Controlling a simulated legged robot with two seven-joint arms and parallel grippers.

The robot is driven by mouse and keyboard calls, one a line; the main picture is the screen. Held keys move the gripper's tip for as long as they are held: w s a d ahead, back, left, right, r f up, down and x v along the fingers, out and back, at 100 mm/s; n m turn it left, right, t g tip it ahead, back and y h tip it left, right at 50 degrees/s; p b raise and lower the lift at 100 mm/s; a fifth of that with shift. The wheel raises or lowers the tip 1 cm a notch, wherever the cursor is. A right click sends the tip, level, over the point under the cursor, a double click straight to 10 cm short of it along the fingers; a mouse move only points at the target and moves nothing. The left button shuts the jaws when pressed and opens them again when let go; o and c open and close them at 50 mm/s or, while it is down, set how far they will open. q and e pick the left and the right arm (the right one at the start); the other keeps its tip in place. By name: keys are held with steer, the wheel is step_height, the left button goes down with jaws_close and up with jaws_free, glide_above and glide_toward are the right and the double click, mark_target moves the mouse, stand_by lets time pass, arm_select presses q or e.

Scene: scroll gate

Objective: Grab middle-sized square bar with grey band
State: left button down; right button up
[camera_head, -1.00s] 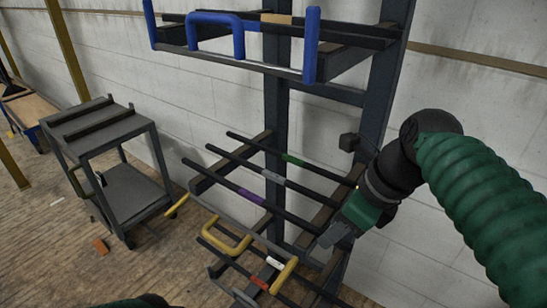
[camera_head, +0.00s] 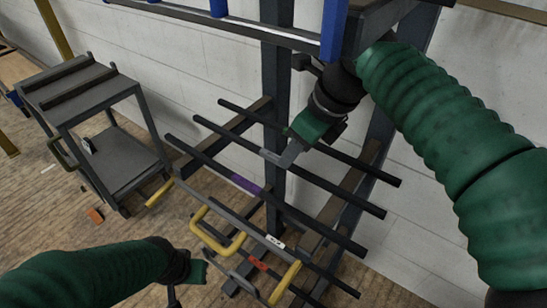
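The dark bar with the grey band (camera_head: 268,155) is the middle one of three long bars lying across the rack's shelf arms. My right gripper (camera_head: 288,155) comes down from the upper right, and its grey finger overlaps the bar just right of the band. I cannot tell whether it touches the bar or how far apart its fingers are. The bar with a purple band (camera_head: 246,185) lies nearer, and another bar (camera_head: 358,168) lies behind; my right gripper hides part of it. My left gripper (camera_head: 190,276) is at the bottom left, away from the bars, its opening unclear.
A yellow-handled gate (camera_head: 215,245) and a lower bar with a red band (camera_head: 258,264) are below. A blue-framed shelf (camera_head: 333,30) and a dark upright (camera_head: 276,90) stand close to my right arm. A grey cart (camera_head: 118,165) stands left on the wooden floor.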

mark_target(274, 155)
steer(key=w+a, duration=0.2)
steer(key=a, duration=0.1)
steer(key=shift+f, duration=0.15)
steer(key=shift+b+x, duration=0.8)
steer(key=shift+x, duration=0.25)
steer(key=shift+f, duration=0.35)
steer(key=shift+r, duration=0.1)
steer(key=shift+c, duration=0.2)
jaws_close()
